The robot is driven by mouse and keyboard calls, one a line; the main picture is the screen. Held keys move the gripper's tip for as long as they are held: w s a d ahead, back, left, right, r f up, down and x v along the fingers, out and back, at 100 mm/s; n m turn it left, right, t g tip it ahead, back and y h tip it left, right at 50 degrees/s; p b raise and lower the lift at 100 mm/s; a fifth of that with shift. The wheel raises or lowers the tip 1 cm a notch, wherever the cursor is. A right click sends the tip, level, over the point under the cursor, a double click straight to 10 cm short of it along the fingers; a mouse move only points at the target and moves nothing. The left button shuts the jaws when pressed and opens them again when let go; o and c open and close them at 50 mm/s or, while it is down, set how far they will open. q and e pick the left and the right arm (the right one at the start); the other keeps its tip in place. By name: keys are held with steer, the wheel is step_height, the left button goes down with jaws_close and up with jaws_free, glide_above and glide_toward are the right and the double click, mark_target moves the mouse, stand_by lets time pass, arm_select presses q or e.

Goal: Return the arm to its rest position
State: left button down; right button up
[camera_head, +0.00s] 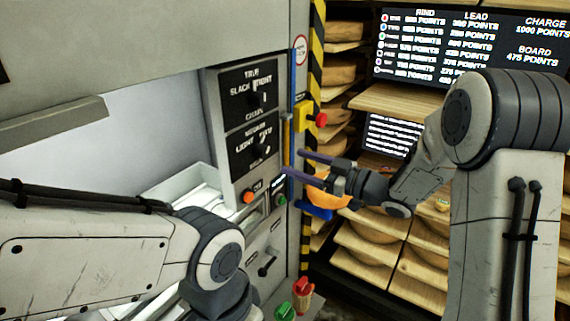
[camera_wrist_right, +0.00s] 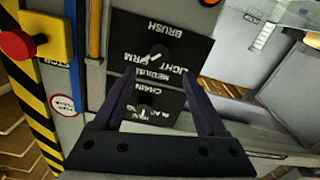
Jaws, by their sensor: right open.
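My right arm comes in from the right in the head view. Its gripper (camera_head: 297,165) is open, with two dark purple fingers apart and nothing between them, pointing left towards the control panel's right edge. In the right wrist view the open fingers (camera_wrist_right: 158,78) show in front of the black dial plates (camera_wrist_right: 165,50), which appear upside down; I cannot tell the exact gap to them. My left arm (camera_head: 90,255) reaches in from the left and bends down at the lower middle; its gripper is not in view.
The grey machine carries a dial panel (camera_head: 250,110), an orange button (camera_head: 248,197) and a red button on a yellow box (camera_head: 321,119). An orange object (camera_head: 325,199) shows behind the right gripper. Shelves of cheese wheels (camera_head: 365,245) and a points board (camera_head: 465,45) stand beyond.

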steer(key=shift+s+d, duration=0.25)
steer(key=shift+d, duration=0.1)
steer(key=s+a+f+m+h, duration=0.4)
steer(key=s+f+m+h, duration=0.1)
steer(key=h, duration=0.5)
steer(key=s+f+g+h, duration=0.1)
steer(key=s+g, duration=0.2)
steer(key=s, duration=0.6)
steer(key=s+d+f+g+h, duration=0.1)
steer(key=s+g, duration=0.3)
steer(key=s, duration=0.6)
steer(key=s+f+g+h, duration=0.1)
steer(key=s+f+g, duration=0.2)
steer(key=s, duration=0.6)
steer(key=shift+s+d+f+m+g+h, duration=0.25)
steer(key=shift+s+d+m+g+h, duration=0.05)
steer(key=shift+s, duration=0.05)
